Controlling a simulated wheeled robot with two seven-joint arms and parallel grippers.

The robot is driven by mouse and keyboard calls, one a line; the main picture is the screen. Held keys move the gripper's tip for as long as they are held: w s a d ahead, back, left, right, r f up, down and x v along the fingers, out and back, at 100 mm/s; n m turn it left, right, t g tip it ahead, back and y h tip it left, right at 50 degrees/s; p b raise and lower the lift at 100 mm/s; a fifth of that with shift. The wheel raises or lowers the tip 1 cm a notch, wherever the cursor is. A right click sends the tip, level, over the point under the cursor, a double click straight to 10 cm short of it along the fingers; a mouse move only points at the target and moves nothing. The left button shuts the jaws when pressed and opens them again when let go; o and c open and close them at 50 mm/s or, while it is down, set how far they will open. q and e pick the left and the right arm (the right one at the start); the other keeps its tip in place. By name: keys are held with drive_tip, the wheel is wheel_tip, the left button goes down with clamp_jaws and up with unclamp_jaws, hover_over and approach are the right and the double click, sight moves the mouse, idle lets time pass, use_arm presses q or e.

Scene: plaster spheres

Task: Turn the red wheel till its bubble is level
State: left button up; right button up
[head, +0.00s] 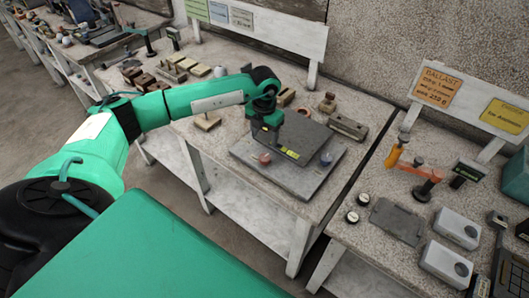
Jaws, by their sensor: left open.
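A small red wheel (265,158) sits at the near left part of a grey levelling slab (300,180) on the middle bench. A dark plate (305,138) lies on the slab, and a blue round knob (326,158) sits at its right. A yellow-green strip (291,154) between the two may be the bubble vial; the bubble is too small to read. My left gripper (265,139) is open and points down just above the red wheel. I cannot tell whether its fingers touch the wheel. My right gripper is not in view.
Wooden and metal blocks (173,68) stand at the back of the bench. A grey metal block (348,127) lies right of the plate. The right bench holds white boxes (457,229), a dark flat plate (397,220) and an orange-handled tool (394,155). A gap separates the benches.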

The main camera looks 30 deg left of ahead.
sight(264, 157)
use_arm(q)
wheel_tip(264, 157, down, 10)
drive_tip(key=p, duration=0.2)
drive_tip(key=shift+p, duration=0.35)
drive_tip(key=shift+c, duration=0.2)
drive_tip(key=c, duration=0.9)
drive_tip(key=shift+c, duration=0.2)
